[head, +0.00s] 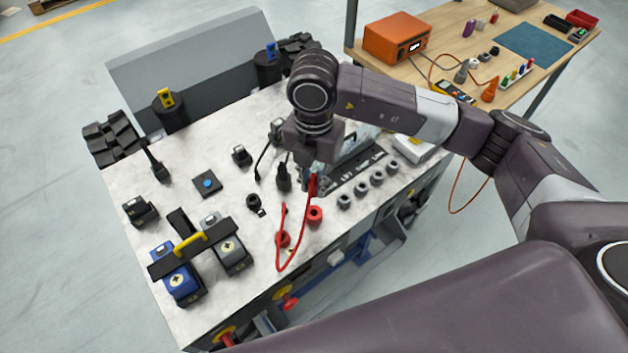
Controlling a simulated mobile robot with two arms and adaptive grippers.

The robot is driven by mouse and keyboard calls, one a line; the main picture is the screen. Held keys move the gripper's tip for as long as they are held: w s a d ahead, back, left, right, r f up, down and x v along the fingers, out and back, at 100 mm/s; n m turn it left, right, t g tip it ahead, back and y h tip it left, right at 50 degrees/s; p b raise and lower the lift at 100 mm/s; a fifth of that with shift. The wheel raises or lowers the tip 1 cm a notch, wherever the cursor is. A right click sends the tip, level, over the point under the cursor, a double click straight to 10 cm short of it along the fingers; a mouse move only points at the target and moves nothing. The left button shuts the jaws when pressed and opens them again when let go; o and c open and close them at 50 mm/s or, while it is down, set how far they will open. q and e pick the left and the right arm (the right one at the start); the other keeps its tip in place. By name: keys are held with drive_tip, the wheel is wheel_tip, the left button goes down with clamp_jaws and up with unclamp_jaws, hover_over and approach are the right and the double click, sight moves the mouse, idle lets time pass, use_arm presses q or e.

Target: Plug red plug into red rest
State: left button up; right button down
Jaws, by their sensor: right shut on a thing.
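My right gripper (309,178) comes in from the right and points down over the marbled top of the carrier. It is shut on the red plug (313,186), which hangs just below the fingers. A red cable (297,248) runs down from the plug, loops near the front edge and comes back up. A red round rest (315,215) stands on the top just below the plug in the picture, apart from it. A second red round piece (283,239) stands to the left, beside the cable. The fingers partly hide the plug. My left gripper is out of view.
Several grey round rests (361,188) line the right edge by a lettered dark strip. A black plug (284,178) stands close left of my gripper. Blue and grey batteries (177,280) sit at the front left. A workbench (450,60) stands behind.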

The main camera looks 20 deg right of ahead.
sight(314, 195)
wheel_tip(314, 195, down, 4)
drive_tip(key=b, duration=0.3)
drive_tip(key=shift+f, duration=0.25)
drive_tip(key=shift+b, duration=0.5)
idle(1.3)
drive_tip(key=shift+f+b, duration=1.95)
drive_tip(key=shift+f, duration=0.3)
drive_tip(key=c, duration=1.7)
unclamp_jaws()
